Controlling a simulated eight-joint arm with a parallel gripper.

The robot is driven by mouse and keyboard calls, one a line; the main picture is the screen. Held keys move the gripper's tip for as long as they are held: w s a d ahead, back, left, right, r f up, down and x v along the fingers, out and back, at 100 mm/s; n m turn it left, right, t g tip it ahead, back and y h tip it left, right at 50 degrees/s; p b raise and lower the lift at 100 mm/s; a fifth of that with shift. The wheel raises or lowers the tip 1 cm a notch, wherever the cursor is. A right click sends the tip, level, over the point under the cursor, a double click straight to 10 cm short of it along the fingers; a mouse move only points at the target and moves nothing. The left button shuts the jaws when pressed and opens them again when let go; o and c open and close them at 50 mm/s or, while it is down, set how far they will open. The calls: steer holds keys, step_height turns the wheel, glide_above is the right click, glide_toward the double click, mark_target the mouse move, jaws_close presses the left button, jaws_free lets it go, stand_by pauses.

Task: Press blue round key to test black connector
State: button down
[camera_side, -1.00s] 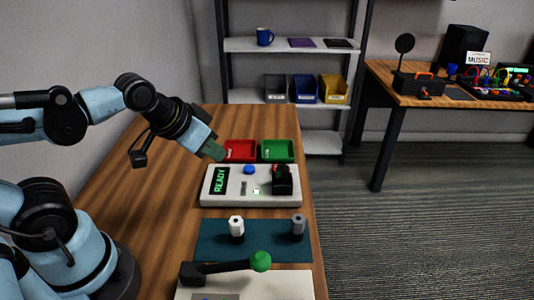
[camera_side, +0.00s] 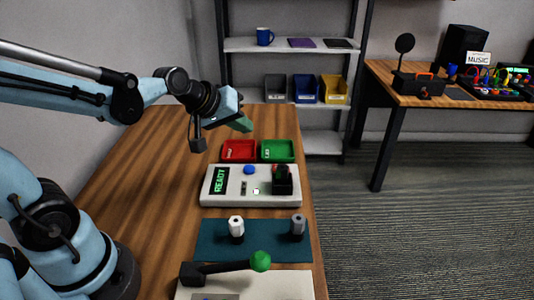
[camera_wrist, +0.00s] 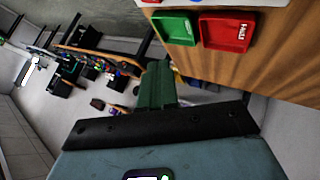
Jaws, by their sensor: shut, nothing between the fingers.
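The white tester box (camera_side: 231,197) lies on the wooden table with its display (camera_side: 220,181) reading READY in green. The blue round key (camera_side: 249,169) is on the box's top, near its back edge. The black connector (camera_side: 282,181) sits in the socket at the right end of the box. My gripper (camera_side: 246,125) is shut and empty, raised above and behind the box and the trays. In the wrist view the green fingers (camera_wrist: 157,85) are together and point out toward the room, with nothing between them.
A red tray (camera_side: 239,159) and a green tray (camera_side: 268,159) stand behind the box. In front, a teal mat (camera_side: 265,250) holds a white connector (camera_side: 236,227) and a grey connector (camera_side: 298,226). A lever with a green knob (camera_side: 261,261) is nearer. Shelves with bins stand behind the table.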

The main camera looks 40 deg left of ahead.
mark_target(246, 169)
steer(key=shift+w+a, duration=0.1)
steer(key=shift+w, duration=0.15)
steer(key=shift+f, duration=0.1)
steer(key=shift+f, duration=4.3)
steer(key=shift+f, duration=0.45)
steer(key=shift+f, duration=0.4)
steer(key=shift+r, duration=0.85)
